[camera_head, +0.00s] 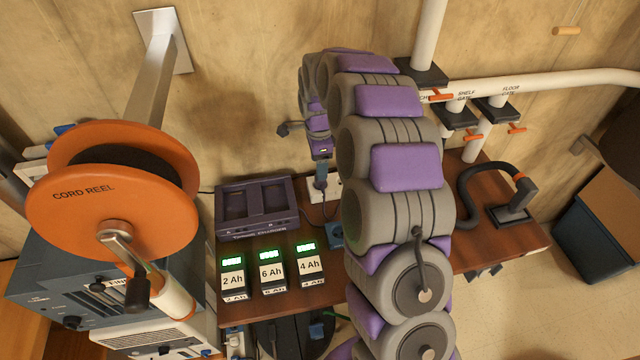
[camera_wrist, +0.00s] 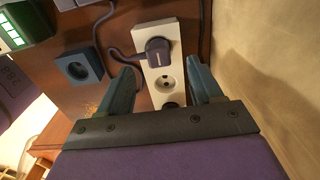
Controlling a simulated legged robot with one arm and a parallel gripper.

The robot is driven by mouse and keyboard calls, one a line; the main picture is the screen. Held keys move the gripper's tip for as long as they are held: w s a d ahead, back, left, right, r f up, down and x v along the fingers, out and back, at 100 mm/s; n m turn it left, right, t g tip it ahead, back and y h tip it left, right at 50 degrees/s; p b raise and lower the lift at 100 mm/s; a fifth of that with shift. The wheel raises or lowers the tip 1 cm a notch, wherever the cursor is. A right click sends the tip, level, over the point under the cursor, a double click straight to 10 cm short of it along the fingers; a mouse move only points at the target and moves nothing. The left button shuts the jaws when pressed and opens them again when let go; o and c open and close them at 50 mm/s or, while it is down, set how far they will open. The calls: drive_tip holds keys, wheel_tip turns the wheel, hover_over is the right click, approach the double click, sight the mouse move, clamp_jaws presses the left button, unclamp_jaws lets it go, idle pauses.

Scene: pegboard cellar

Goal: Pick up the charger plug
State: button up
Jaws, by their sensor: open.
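The charger plug (camera_wrist: 158,52) is dark purple-grey and sits in the upper socket of a white power strip (camera_wrist: 165,75). Its cord runs off to the left in the wrist view. My gripper (camera_wrist: 160,66) is open, with one blue finger on each side of the strip. The plug lies between and slightly beyond the fingertips, and nothing is held. In the head view my gripper (camera_head: 321,182) points down over the strip (camera_head: 326,190) at the back of the bench. The plug is hard to make out there behind the finger.
A blue socket block (camera_wrist: 78,67) lies left of the strip. A dark charger (camera_head: 255,208) and batteries labelled 2 Ah (camera_head: 233,279), 6 Ah (camera_head: 271,273) and 4 Ah (camera_head: 309,267) stand on the bench. An orange cord reel (camera_head: 110,190) is at left. The wall is close behind the strip.

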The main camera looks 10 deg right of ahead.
sight(321, 187)
wheel_tip(321, 187, down, 4)
drive_tip(key=shift+s+d+f+b, duration=0.1)
drive_tip(key=shift+b, duration=0.4)
clamp_jaws()
